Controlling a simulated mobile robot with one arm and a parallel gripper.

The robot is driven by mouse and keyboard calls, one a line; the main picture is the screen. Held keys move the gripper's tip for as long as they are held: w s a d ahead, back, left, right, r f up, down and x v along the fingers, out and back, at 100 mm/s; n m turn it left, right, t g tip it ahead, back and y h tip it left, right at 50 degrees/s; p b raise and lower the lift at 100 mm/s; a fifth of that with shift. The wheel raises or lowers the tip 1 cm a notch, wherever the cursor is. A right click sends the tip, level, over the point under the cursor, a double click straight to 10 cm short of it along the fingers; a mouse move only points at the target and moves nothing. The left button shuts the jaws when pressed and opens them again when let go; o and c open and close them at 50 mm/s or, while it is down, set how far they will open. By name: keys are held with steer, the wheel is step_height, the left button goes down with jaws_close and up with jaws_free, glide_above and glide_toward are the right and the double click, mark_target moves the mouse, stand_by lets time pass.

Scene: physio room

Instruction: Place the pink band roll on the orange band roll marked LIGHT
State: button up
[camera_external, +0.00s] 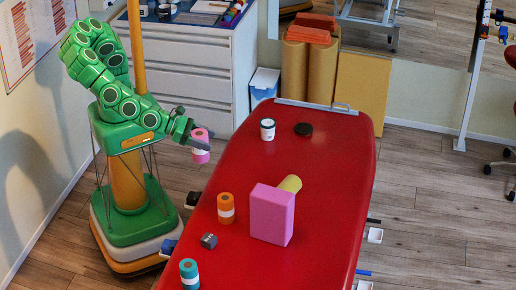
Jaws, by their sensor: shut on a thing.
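The pink band roll (201,155) has a pale label around its middle and is upright. My gripper (198,140) is shut on it and holds it in the air by the left edge of the red table. The orange band roll (226,212) also has a pale label around it and stands upright on the red table (330,160), lower in the picture than my gripper. The pink roll is apart from the orange roll. The writing on the labels is too small to read.
A teal roll (189,274) and a small dark block (208,241) are near the orange roll. A pink block (272,214) and a yellow-green cylinder (290,184) are to its right.

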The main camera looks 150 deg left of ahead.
steer(key=s, duration=0.5)
steer(key=shift+n+g+y, duration=0.3)
steer(key=shift+n+y, duration=0.1)
steer(key=shift+w+a+f, duration=0.75)
steer(key=shift+w+f, duration=1.4)
steer(key=shift+w, duration=0.15)
steer(key=shift+w+a+f, duration=0.7)
steer(key=shift+w+f, duration=1.45)
steer(key=shift+w, duration=0.15)
steer(key=shift+w+a+f, duration=0.75)
steer(key=shift+w+f, duration=1.4)
steer(key=shift+w, duration=0.15)
steer(key=shift+f, duration=0.1)
steer(key=o, duration=1.3)
steer(key=shift+c, duration=0.2)
steer(key=shift+d+r, duration=0.2)
steer(key=v, duration=1.1)
steer(key=shift+s+d+r, duration=0.15)
steer(key=shift+s, duration=0.05)
